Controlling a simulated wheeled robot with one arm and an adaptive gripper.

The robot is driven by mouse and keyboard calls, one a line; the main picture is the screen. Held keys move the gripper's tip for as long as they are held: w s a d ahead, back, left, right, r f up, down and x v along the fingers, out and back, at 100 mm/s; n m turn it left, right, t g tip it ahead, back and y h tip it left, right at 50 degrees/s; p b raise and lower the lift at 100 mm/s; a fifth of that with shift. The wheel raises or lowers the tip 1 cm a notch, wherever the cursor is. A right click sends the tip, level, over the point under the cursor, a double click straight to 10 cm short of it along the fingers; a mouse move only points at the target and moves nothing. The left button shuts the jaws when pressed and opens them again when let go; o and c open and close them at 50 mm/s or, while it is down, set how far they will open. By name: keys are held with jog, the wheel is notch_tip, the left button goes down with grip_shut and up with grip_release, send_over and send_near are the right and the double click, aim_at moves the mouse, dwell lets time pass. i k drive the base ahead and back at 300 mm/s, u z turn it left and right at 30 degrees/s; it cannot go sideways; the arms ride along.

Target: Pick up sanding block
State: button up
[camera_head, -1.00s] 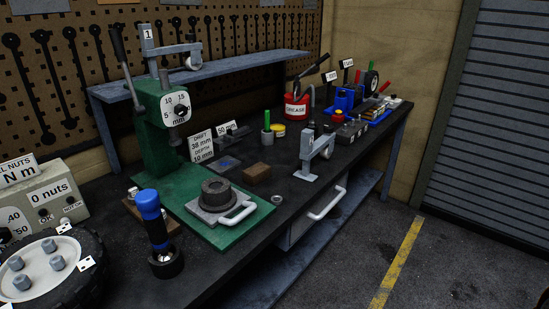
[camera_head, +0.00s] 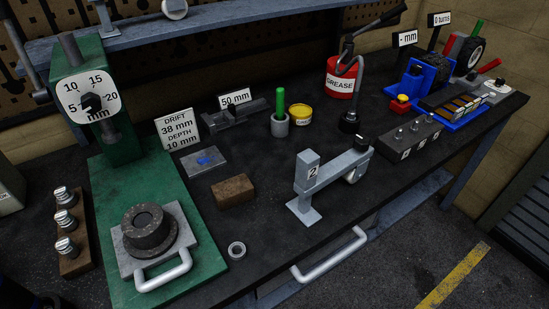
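The sanding block appears to be the small brown block (camera_head: 233,191) lying flat on the dark workbench (camera_head: 330,230). It sits near the middle of the bench, just right of the green press base (camera_head: 185,222). A grey plate with a blue mark (camera_head: 205,161) lies behind it, and a metal ring (camera_head: 237,250) lies in front of it. Nothing covers the block. My gripper is not in view.
A grey bracket labelled 2 (camera_head: 318,180) stands right of the block. Behind are a grey vise (camera_head: 238,117), a green-handled tool (camera_head: 280,105), a yellow tin (camera_head: 300,117) and a red grease can (camera_head: 341,78). A drawer handle (camera_head: 330,255) juts from the bench front.

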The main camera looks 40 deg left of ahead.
aim_at(228, 194)
jog(key=i, duration=1)
jog(key=u, duration=4.3)
